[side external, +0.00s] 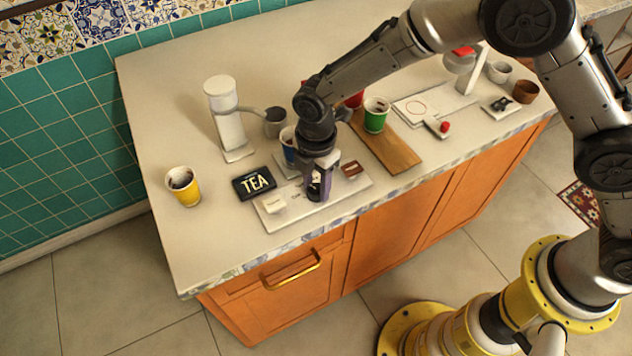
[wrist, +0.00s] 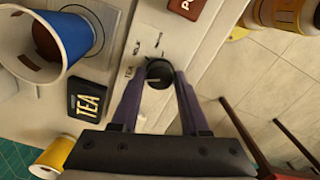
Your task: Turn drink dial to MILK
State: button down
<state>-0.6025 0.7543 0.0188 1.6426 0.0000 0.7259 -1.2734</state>
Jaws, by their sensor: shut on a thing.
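The drink dial (wrist: 159,74) is a round black knob on a pale panel (wrist: 128,105), with small labels around part of it. One label reads TEA; the others are too small to read. My gripper (wrist: 157,80) is shut on the dial, a purple finger on each side.
A blue cup (wrist: 65,44) stands close behind the gripper. A white dispenser (side external: 227,120) stands behind.

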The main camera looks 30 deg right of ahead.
aim_at(316, 188)
jog(key=shift+m, duration=0.3)
jog(key=m, duration=0.4)
jog(key=shift+m, duration=2.5)
jog(key=shift+r, duration=0.1)
jog(key=shift+c, duration=2.1)
grip_release()
notch_tip(316, 188, up, 14)
